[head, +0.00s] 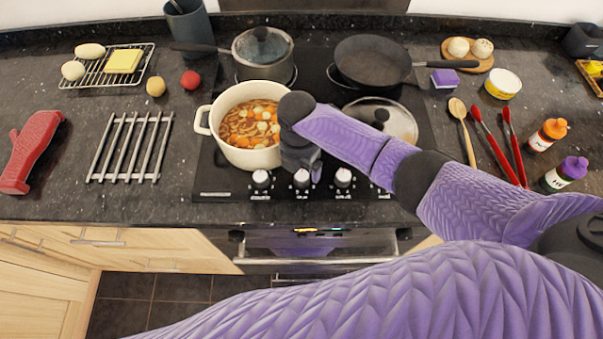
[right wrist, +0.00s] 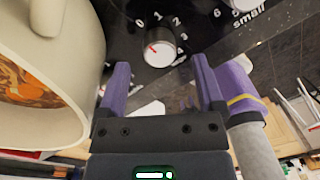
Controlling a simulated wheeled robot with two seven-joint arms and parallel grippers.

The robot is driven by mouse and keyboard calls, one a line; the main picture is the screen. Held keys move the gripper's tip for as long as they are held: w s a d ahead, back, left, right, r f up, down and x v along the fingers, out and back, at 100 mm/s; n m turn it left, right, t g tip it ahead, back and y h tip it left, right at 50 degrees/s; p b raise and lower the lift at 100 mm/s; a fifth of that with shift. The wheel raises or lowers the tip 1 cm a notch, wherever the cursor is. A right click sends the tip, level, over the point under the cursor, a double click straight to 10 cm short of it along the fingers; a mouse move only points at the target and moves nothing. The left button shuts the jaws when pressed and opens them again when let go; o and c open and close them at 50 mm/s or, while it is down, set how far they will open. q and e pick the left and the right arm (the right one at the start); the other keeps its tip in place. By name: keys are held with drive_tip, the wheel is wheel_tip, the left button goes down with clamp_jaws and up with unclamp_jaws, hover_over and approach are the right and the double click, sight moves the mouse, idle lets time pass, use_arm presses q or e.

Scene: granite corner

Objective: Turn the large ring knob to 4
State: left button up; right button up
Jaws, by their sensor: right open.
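My right gripper (head: 302,168) hangs over the middle knob. In the right wrist view its open fingers (right wrist: 161,70) point toward a knob (right wrist: 159,53) lying just beyond and between the tips, with no visible contact. That knob's red mark points up-left, toward the 0 side of its scale, where 0, 1 and 2 show. Its name label is hidden. A neighbouring knob (right wrist: 241,5) is marked "small". My left gripper is not in view.
A cream pot of soup (head: 243,157) stands close beside the right gripper, on its left. A glass lid (head: 385,120), a frying pan (head: 371,62) and a saucepan (head: 262,55) are on the hob. The counter's front edge lies just before the knobs.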

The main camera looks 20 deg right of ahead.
sight(302, 175)
wheel_tip(302, 175, down, 3)
drive_tip(key=shift+f+b, duration=0.1)
drive_tip(key=shift+b, duration=0.25)
clamp_jaws()
